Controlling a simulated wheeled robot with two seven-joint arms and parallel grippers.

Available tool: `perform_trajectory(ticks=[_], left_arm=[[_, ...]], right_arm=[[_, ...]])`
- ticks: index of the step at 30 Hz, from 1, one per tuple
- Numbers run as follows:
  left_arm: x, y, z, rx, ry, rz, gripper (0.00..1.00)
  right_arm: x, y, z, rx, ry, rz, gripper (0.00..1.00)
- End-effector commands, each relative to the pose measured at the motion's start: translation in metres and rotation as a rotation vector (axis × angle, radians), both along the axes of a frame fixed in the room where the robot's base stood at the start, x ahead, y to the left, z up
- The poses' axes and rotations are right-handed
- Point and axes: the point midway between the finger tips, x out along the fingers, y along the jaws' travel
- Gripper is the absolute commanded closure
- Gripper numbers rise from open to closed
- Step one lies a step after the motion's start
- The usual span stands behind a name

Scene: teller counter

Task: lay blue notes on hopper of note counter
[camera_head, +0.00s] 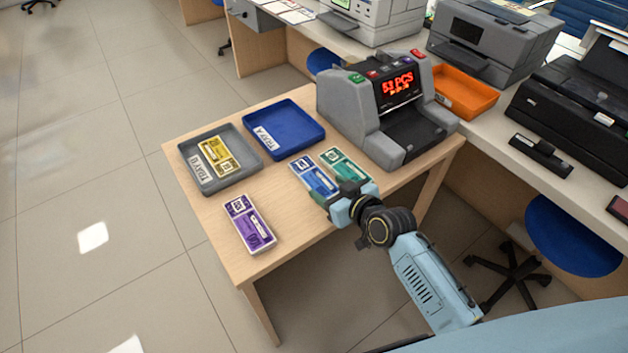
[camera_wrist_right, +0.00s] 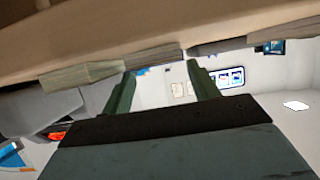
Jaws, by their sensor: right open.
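The blue notes (camera_head: 314,177) lie flat on the wooden table, left of the green notes (camera_head: 345,167). The note counter (camera_head: 388,105) stands behind them, with its red display lit and a dark hopper or tray area (camera_head: 411,132) facing the front. My right gripper (camera_head: 343,194) is at the near ends of the blue and green notes, covering part of them. In the right wrist view its two fingers (camera_wrist_right: 161,66) are apart with nothing held between them. Edges of note bundles (camera_wrist_right: 150,56) show just beyond the fingertips. My left gripper is not in view.
A grey tray (camera_head: 196,185) holds yellow notes (camera_head: 220,155); a blue tray (camera_head: 284,152) looks empty. Purple notes (camera_head: 249,223) lie near the table's front left. An orange tray (camera_head: 466,100) and printers stand on the counter behind. Bare table (camera_head: 285,225) lies between purple and blue notes.

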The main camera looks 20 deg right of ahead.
Motion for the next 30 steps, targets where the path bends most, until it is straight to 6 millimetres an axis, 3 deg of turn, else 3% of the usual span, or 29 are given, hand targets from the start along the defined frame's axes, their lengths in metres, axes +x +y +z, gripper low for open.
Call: perform_trajectory(ticks=[12,22,30], left_arm=[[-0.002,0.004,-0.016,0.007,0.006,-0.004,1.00],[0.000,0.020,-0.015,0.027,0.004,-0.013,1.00],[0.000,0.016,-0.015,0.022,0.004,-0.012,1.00]], right_arm=[[0.045,0.015,-0.014,0.001,0.001,0.000,0.40],[0.050,0.016,-0.015,0.000,0.001,0.000,0.40],[0.050,0.016,-0.015,-0.001,0.001,0.000,0.72]])
